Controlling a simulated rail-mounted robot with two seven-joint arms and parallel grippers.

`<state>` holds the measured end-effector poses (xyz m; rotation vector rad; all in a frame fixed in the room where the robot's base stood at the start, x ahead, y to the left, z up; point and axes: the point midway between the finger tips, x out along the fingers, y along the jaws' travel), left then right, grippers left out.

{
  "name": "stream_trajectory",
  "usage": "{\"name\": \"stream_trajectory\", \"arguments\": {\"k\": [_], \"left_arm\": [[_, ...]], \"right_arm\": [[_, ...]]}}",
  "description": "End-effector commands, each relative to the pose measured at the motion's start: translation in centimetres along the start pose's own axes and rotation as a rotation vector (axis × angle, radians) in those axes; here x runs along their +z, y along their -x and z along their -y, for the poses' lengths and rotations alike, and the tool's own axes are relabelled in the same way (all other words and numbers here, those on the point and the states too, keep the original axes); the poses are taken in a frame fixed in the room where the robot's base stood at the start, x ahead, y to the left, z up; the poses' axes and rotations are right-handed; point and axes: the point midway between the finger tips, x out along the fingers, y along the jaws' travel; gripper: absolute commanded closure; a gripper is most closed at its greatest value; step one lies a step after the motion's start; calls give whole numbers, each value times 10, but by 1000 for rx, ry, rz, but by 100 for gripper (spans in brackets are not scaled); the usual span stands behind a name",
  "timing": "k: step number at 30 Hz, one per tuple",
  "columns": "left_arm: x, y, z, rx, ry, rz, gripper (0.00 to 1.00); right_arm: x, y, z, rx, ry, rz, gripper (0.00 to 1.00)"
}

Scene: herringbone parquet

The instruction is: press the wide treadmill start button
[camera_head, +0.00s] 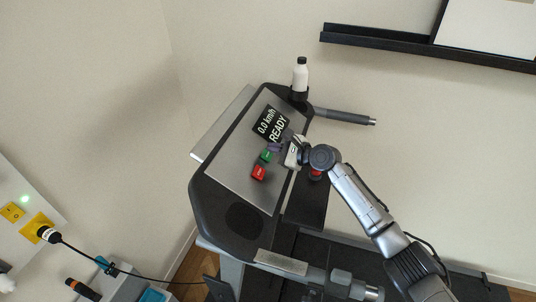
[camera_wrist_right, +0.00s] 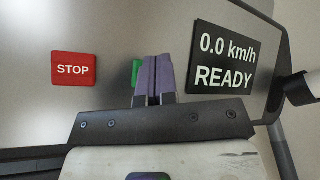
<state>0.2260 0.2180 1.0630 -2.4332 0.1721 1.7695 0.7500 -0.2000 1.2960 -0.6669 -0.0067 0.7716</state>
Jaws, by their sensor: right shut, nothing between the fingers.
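The treadmill console (camera_head: 222,152) is a tilted grey panel with a black frame. Its green start button (camera_head: 265,155) lies beside the display, mostly hidden behind my gripper. In the right wrist view only a green strip of the start button (camera_wrist_right: 135,72) shows at the left of the fingers. The red STOP button (camera_head: 258,172) is next to it, and it also shows in the right wrist view (camera_wrist_right: 73,69). My right gripper (camera_head: 276,148) is shut and empty, its purple fingertips (camera_wrist_right: 154,76) over the start button. I cannot tell whether they touch it. My left gripper is not in view.
The display (camera_wrist_right: 222,62) reads 0.0 km/h and READY. A white bottle (camera_head: 300,76) stands at the console's far corner, near a handrail (camera_head: 345,116). A round red knob (camera_head: 315,175) sits below the panel. A black wall shelf (camera_head: 400,45) is at the upper right.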

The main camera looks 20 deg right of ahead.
Motion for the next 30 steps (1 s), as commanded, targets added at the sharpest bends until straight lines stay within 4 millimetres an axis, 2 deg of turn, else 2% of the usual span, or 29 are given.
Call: {"name": "stream_trajectory", "arguments": {"k": [30], "left_arm": [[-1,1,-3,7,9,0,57]], "right_arm": [[-4,-6,-4,0,0,0,100]]}}
